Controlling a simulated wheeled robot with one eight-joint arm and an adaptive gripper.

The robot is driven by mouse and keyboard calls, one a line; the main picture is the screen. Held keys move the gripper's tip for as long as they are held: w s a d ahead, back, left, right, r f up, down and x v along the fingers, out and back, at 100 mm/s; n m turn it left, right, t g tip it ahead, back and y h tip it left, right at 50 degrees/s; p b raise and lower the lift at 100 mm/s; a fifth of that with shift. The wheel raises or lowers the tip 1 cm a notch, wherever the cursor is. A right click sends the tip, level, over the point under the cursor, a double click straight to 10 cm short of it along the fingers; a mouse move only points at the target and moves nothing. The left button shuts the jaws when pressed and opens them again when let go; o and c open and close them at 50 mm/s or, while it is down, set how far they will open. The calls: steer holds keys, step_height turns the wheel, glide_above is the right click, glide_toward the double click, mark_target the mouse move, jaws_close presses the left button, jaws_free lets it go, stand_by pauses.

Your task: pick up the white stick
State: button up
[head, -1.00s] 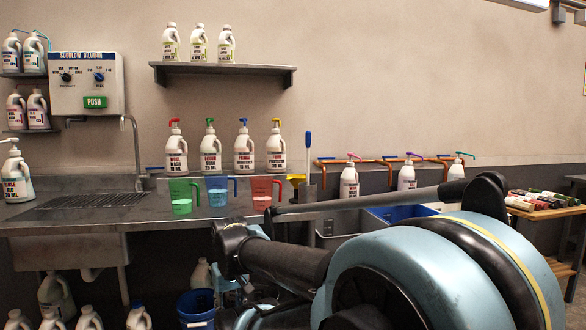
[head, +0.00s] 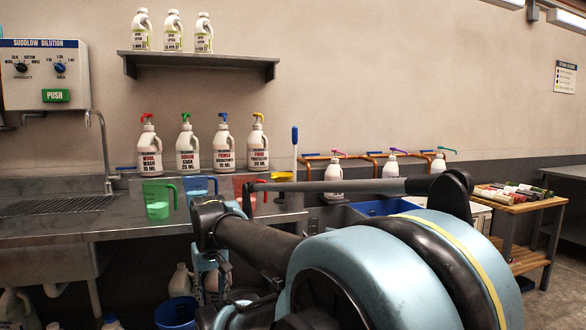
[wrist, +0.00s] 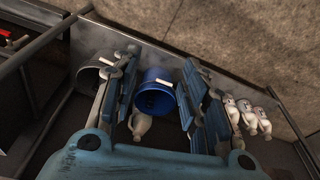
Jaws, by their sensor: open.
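Several short bars (head: 510,191) lie side by side on a wooden bench at the right of the head view, in red, green, dark and pale colours. A pale one is among them, but they are too small to single out a white stick surely. My gripper (wrist: 160,66) is open and empty in the wrist view. Its blue fingers are spread, with a blue bucket (wrist: 154,101) and a white jug (wrist: 140,125) seen beyond and between them. In the head view my arm covers part of the counter, and the gripper is far left of the bars.
The wooden bench (head: 525,206) stands at the right, with open floor (head: 560,285) before it. A steel counter (head: 105,228) holds pump bottles and green, blue and red jugs. A blue-handled tool (head: 295,136) stands upright. A blue bin (head: 380,208) is partly behind my arm.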

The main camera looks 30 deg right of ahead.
steer(key=w+d+r+m, duration=0.1)
steer(key=w+d+r, duration=0.1)
steer(key=w+r, duration=0.35)
steer(key=w+d+r+m, duration=0.2)
steer(key=d+r, duration=0.1)
steer(key=r, duration=0.5)
steer(key=w+d+r+m, duration=0.1)
steer(key=w+d+r, duration=0.1)
steer(key=w+r, duration=0.3)
step_height(320, 180, up, 33)
steer(key=m+g, duration=0.2)
steer(key=m, duration=1)
glide_above(295, 140)
steer(key=w, duration=0.2)
steer(key=shift+s+r, duration=0.15)
steer(key=shift+r, duration=0.05)
steer(key=shift+d, duration=0.25)
steer(key=f, duration=1.7)
steer(key=shift+s+f, duration=0.1)
steer(key=shift+s, duration=0.15)
jaws_close()
